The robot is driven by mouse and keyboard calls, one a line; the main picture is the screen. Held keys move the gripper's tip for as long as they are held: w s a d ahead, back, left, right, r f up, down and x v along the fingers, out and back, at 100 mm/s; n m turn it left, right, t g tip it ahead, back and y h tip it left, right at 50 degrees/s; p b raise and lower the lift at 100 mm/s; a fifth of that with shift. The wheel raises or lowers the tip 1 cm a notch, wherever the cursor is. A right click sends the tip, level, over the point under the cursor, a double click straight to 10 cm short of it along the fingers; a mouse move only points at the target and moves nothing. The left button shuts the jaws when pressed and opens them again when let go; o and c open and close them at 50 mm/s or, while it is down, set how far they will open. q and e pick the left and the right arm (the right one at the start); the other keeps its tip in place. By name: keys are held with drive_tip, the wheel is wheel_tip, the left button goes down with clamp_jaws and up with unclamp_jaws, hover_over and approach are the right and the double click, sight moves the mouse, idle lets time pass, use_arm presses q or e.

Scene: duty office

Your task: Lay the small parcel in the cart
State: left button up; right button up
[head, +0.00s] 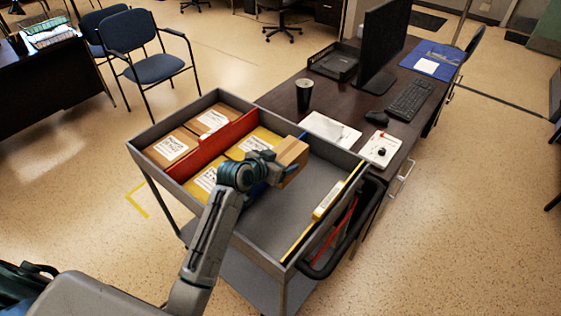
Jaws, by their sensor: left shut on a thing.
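The cart (268,218) is a grey wheeled trolley with a deep open top tray, standing in front of me beside the desk. The small parcel (292,153) is a brown cardboard box. My left gripper (279,169) is shut on it, and the arm reaches over the tray's near side. The parcel is over the middle of the tray, near its far wall; I cannot tell whether it touches the tray floor. The gripper's fingers are partly hidden by the wrist. My right gripper is not in view.
A red divider (217,146) splits the tray; brown boxes (168,147) lie left of it, yellow parcels (258,142) right. The tray's right part is bare, with a yellow-labelled item (328,200) at the right wall. The desk (290,97) holds a cup (304,95) and monitor (382,45).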

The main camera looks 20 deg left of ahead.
use_arm(q)
drive_tip(key=shift+s+f+b, duration=0.1)
drive_tip(key=shift+f+b, duration=0.25)
drive_tip(key=shift+f, duration=0.55)
drive_tip(key=shift+f+b, duration=2.9)
drive_tip(key=shift+f, duration=2.05)
drive_tip(key=o, duration=1.2)
drive_tip(key=shift+o, duration=0.2)
